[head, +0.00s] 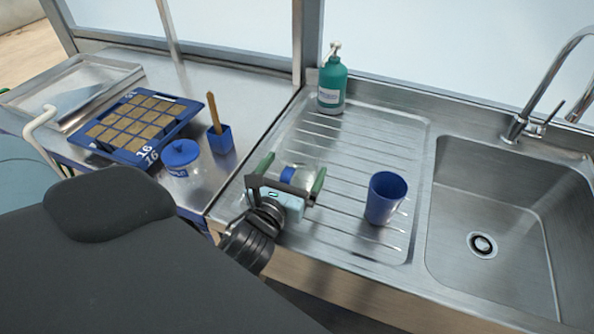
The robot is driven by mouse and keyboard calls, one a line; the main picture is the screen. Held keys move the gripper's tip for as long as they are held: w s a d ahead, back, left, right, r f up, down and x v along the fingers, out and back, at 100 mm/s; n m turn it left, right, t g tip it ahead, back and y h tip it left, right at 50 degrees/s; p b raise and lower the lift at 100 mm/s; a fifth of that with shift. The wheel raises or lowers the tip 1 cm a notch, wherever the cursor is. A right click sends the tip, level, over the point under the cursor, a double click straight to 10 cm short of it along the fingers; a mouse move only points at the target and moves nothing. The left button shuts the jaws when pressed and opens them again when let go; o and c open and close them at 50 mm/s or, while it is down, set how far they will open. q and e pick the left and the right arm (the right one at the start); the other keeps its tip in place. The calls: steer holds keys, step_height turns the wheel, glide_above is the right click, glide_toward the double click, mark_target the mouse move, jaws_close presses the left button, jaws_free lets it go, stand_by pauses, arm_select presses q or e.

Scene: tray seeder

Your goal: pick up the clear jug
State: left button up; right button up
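The clear jug (303,177) stands on the ribbed steel drainboard. It is see-through with a blue part (287,174), perhaps its handle, and my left gripper hides much of its near side. My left gripper (295,164) has its two green fingers spread wide, one on each side of the jug's blue part. The left finger looks apart from it; contact at the right finger cannot be told. My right gripper is not in view.
A blue cup (385,198) stands right of the gripper. A green pump bottle (332,84) is behind, and the sink (485,190) is at right.

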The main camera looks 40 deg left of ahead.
arm_select(q)
steer(key=c, duration=1)
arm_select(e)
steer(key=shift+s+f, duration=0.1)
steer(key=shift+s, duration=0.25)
arm_select(q)
steer(key=shift+r, duration=0.15)
steer(key=s+a+r, duration=0.1)
steer(key=s+a, duration=0.2)
steer(key=a, duration=0.1)
steer(key=s+a+r, duration=0.2)
steer(key=s+a, duration=0.1)
steer(key=s, duration=0.1)
steer(key=s+a+r, duration=0.1)
steer(key=s+a, duration=0.2)
steer(key=a, duration=0.1)
steer(key=shift+s+a+r, duration=0.3)
steer(key=shift+s+r, duration=0.05)
steer(key=shift+s, duration=0.05)
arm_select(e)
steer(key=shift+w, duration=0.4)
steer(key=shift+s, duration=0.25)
